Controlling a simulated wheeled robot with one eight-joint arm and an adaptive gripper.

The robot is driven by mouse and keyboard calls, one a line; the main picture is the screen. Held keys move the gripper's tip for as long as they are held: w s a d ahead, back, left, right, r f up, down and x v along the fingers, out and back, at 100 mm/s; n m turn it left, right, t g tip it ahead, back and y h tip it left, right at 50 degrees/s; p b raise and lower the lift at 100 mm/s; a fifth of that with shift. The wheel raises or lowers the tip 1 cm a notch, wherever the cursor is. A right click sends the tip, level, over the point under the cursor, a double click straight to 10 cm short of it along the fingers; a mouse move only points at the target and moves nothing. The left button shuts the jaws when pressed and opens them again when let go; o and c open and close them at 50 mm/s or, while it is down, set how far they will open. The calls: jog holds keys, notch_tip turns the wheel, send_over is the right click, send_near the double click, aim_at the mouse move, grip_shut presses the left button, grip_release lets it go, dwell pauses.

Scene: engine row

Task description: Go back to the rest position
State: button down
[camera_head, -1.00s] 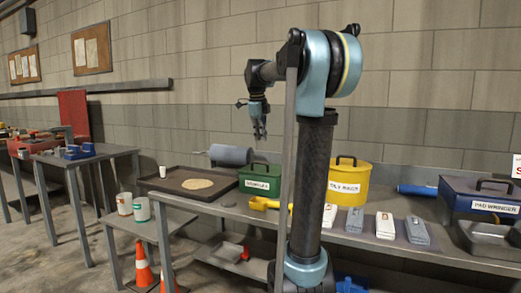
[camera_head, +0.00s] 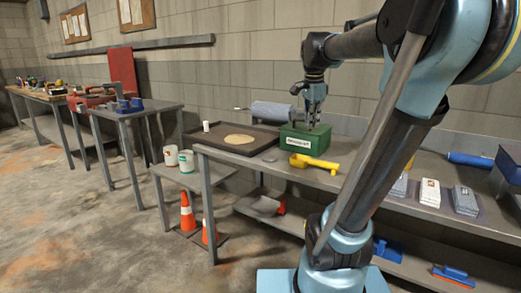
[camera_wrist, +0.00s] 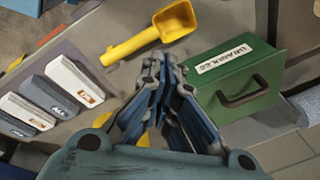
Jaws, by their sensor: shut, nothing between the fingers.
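My gripper (camera_head: 311,118) is in the head view at the end of my blue and dark arm, pointing down. It appears in front of or over the green box (camera_head: 296,141); I cannot tell the gap between them. In the wrist view my gripper (camera_wrist: 168,72) has its fingertips together with nothing between them. There the green box (camera_wrist: 243,88), with its dark handle and white label, lies to the right of the fingers. A yellow scoop (camera_wrist: 150,33) lies above the fingertips in that view.
The bench (camera_head: 262,168) also bears a dark tray (camera_head: 197,141) with a tan disc, a grey cylinder (camera_head: 271,110) and several flat boxes (camera_head: 430,192). Orange cones (camera_head: 187,212) stand on the floor. Open floor lies at left.

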jog(key=s+f+n, duration=1.5)
jog(key=s+f, duration=0.6)
jog(key=f, duration=0.4)
jog(key=shift+f+y, duration=0.3)
jog(key=shift+y, duration=0.1)
